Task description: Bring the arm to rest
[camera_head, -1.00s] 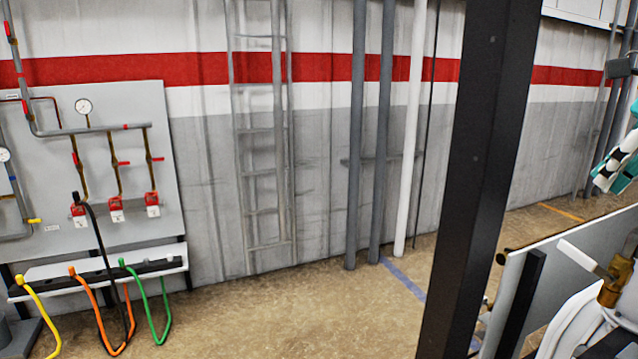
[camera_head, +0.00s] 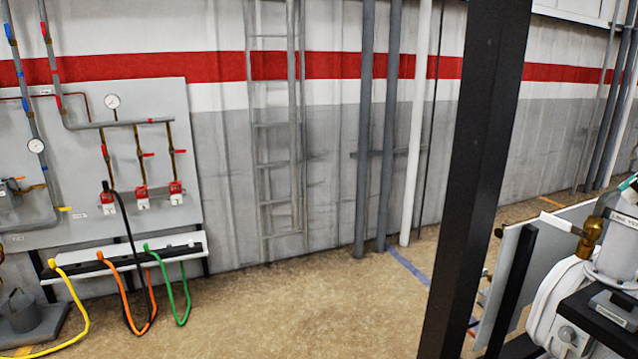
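Neither of my grippers shows in the head view. At the right edge stands white equipment (camera_head: 545,318) with a brass fitting (camera_head: 590,236) and a white-handled lever (camera_head: 556,221). A small teal sliver shows at the right edge above it; I cannot tell what it belongs to. The rest of this equipment is cut off by the frame.
A dark upright post (camera_head: 478,180) stands close in front. At left, a grey panel (camera_head: 80,215) carries pipes, gauges and red valves; yellow, orange, black and green hoses (camera_head: 180,300) hang below. A ladder (camera_head: 275,130) is on the wall. The middle floor is clear.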

